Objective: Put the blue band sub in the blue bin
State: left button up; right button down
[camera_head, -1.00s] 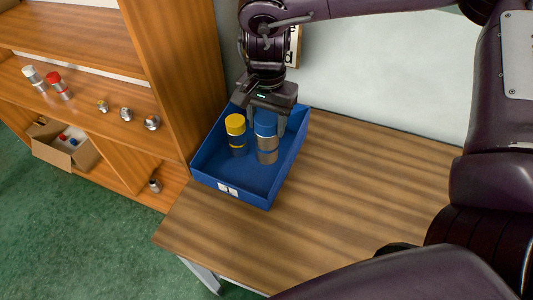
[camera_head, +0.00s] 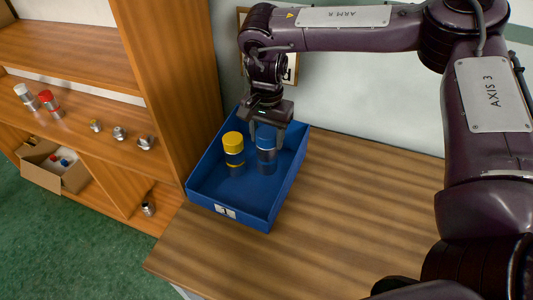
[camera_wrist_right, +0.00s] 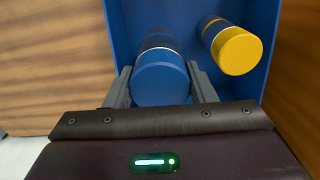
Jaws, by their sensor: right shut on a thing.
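The blue band sub (camera_head: 266,152) is a grey cylinder with a blue top, upright inside the blue bin (camera_head: 229,195). My right gripper (camera_head: 266,134) reaches down over the bin and is shut on the sub near its top. In the right wrist view the blue top (camera_wrist_right: 160,82) sits between the two fingers (camera_wrist_right: 161,86). Whether the sub's base touches the bin floor is hard to tell. My left gripper is not in view.
A yellow-topped sub (camera_head: 234,150) stands in the bin, left of the blue one. The bin rests on a wooden table (camera_head: 330,200), clear on its right. A wooden shelf (camera_head: 75,120) at the left holds several small parts and a cardboard box (camera_head: 55,168).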

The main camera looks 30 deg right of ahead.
jog(key=shift+f+p, duration=0.3)
jog(key=shift+f, duration=2.65)
jog(key=c, duration=0.6)
grip_release()
notch_tip(320, 180, up, 12)
jog(key=shift+r, duration=0.15)
jog(key=shift+s, duration=0.1)
